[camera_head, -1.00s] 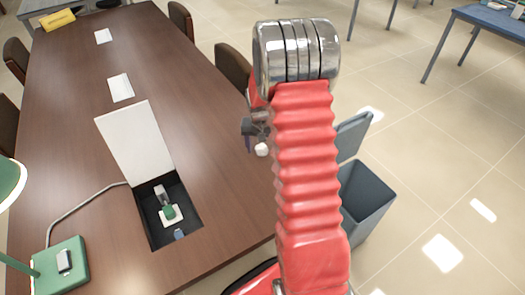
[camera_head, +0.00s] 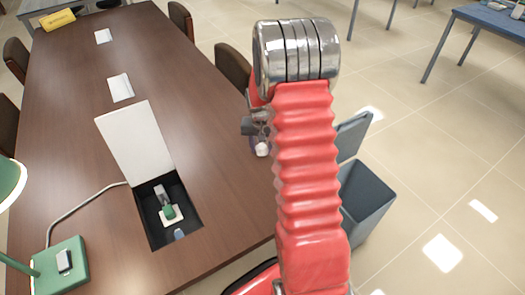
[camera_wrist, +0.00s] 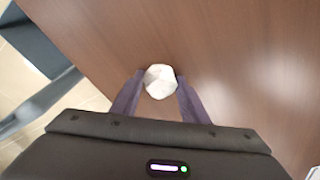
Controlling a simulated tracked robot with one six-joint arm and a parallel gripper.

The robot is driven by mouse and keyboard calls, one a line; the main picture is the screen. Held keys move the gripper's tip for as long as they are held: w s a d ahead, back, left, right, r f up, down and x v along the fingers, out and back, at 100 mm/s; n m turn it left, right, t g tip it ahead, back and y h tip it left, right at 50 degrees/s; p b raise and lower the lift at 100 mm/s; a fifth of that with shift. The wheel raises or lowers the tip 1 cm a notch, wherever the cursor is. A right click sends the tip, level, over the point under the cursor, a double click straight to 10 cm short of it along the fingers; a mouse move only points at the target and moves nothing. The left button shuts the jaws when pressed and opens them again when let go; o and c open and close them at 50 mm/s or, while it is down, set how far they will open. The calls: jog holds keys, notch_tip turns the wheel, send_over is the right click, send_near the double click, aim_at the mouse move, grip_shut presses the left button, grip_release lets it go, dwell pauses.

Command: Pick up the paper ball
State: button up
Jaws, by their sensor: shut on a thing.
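The paper ball (camera_wrist: 160,82) is small, white and crumpled. In the wrist view it sits between the two dark fingers of my gripper (camera_wrist: 160,88), which touch it on both sides. My gripper is shut on it. In the head view the ball (camera_head: 262,149) shows as a white spot beside my red arm, by the right edge of the brown table. My gripper (camera_head: 259,143) is partly hidden there by the arm. Whether the ball still touches the table top cannot be told.
The long brown table (camera_head: 75,120) holds an open box recess with a raised white lid (camera_head: 135,140), paper sheets and a green lamp base (camera_head: 62,270). A grey bin (camera_head: 368,195) with an open lid stands right of my arm. Chairs line the table.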

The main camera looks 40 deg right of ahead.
aim_at(261, 146)
jog(key=shift+r, duration=0.1)
notch_tip(261, 146, up, 10)
jog(key=shift+f, duration=0.1)
dwell(0.5)
dwell(0.5)
